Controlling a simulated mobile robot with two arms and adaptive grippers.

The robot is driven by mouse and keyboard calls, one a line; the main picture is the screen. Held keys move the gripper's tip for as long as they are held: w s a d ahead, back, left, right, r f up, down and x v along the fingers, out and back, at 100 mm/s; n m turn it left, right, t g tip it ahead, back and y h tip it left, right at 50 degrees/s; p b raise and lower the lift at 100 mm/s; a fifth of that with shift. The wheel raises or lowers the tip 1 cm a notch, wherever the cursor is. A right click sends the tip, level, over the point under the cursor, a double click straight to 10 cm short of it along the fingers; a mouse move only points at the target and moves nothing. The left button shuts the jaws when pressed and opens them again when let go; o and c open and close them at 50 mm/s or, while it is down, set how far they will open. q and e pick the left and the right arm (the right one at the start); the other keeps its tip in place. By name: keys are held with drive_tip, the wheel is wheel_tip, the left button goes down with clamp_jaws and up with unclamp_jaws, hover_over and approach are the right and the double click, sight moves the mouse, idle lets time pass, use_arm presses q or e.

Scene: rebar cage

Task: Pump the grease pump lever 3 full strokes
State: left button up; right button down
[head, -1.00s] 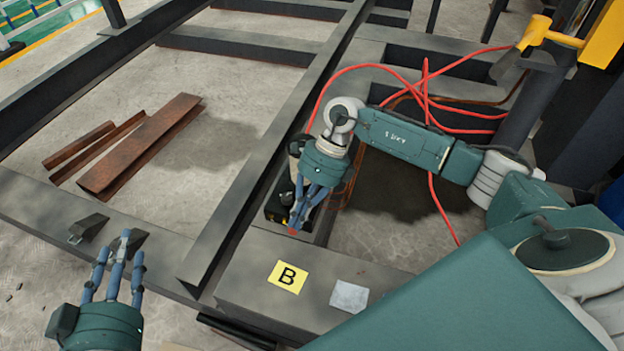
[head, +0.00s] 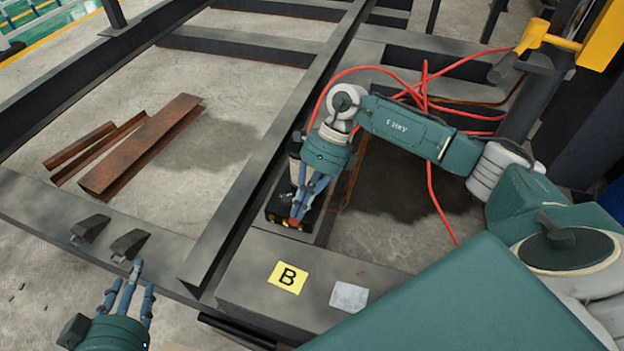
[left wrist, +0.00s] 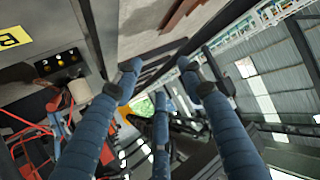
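The grease pump is a low black box (head: 274,213) with small yellow marks, on the dark steel beam in the middle of the head view. My right gripper (head: 297,212) is over it, pointing down, with its fingers close together around a lever whose red tip (head: 294,223) shows at the fingertips. The fingers hide most of the lever. The box also shows at upper left in the left wrist view (left wrist: 59,64). My left gripper (head: 130,278) is at the lower left of the head view, fingers spread and empty, well away from the pump.
A yellow B label (head: 287,278) and a grey plate (head: 348,296) lie on the beam in front of the pump. Red hoses (head: 428,130) loop behind and beside my right arm. Rusty steel pieces (head: 140,148) lie on the floor at left. Two dark wedge-shaped pieces (head: 128,244) sit on the front beam.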

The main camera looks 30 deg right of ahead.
drive_tip(key=r, duration=0.1)
drive_tip(key=w+d+r+p, duration=0.1)
drive_tip(key=r, duration=0.1)
drive_tip(key=w+d+r, duration=0.1)
drive_tip(key=shift+r+p, duration=0.15)
drive_tip(key=shift+p, duration=0.15)
use_arm(q)
drive_tip(key=s+a+f+g+y, duration=0.1)
drive_tip(key=s+f+g, duration=0.3)
drive_tip(key=s, duration=0.4)
drive_tip(key=s+a+f+g+y+p, duration=0.1)
drive_tip(key=s+a+f+g, duration=0.3)
drive_tip(key=s+f, duration=0.2)
drive_tip(key=shift+s+a+g, duration=0.2)
drive_tip(key=shift+s+g, duration=0.1)
drive_tip(key=shift+s, duration=0.65)
use_arm(e)
drive_tip(key=v, duration=0.2)
drive_tip(key=w+v, duration=0.1)
drive_tip(key=v, duration=0.1)
drive_tip(key=shift+a+r, duration=0.1)
use_arm(q)
drive_tip(key=shift+w+d+r, duration=0.1)
drive_tip(key=shift+w+r, duration=0.05)
drive_tip(key=shift+w, duration=0.2)
use_arm(e)
drive_tip(key=shift+s+a+f, duration=0.35)
drive_tip(key=shift+f, duration=0.15)
drive_tip(key=shift+f, duration=0.1)
